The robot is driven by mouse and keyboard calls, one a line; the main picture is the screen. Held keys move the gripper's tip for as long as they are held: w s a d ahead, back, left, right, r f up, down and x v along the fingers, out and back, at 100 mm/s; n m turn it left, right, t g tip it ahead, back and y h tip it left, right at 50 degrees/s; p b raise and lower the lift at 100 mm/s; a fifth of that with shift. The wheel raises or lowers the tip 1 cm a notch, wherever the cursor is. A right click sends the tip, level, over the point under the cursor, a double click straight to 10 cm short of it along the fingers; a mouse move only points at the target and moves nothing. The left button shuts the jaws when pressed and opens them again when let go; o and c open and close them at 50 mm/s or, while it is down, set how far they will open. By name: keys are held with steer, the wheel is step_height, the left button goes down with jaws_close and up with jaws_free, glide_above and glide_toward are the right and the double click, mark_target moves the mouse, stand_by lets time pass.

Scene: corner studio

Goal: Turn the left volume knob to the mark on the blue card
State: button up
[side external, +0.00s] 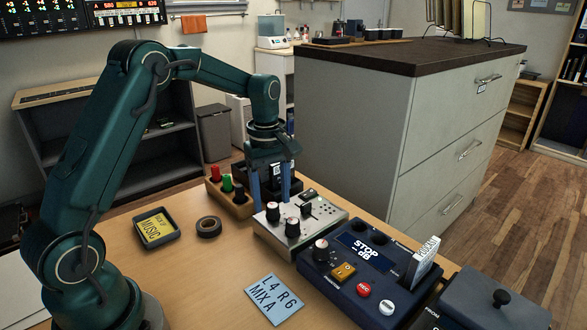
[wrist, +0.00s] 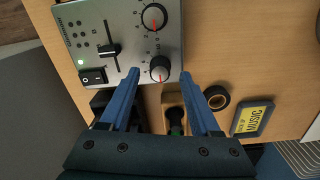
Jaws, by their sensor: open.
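The grey mixer (side external: 310,222) lies on the wooden table. It has two black knobs, also seen in the wrist view. The left knob (side external: 272,211) shows in the wrist view (wrist: 160,69) with its red pointer toward the picture's bottom. The right knob (side external: 292,228) also points its red line that way in the wrist view (wrist: 154,17). My gripper (side external: 271,203) is open with a blue finger on either side of the left knob; I cannot tell whether they touch it. The blue card (side external: 274,300) reads "L4 R6 MIX A" and lies flat in front of the mixer.
A dark blue recorder (side external: 350,268) with buttons stands right of the mixer. Black tape (side external: 209,227) and a tray with a yellow card (side external: 155,228) lie further left. Table around the blue card is clear.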

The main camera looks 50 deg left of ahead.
steer(key=shift+f, duration=0.6)
steer(key=shift+c, duration=0.3)
jaws_close()
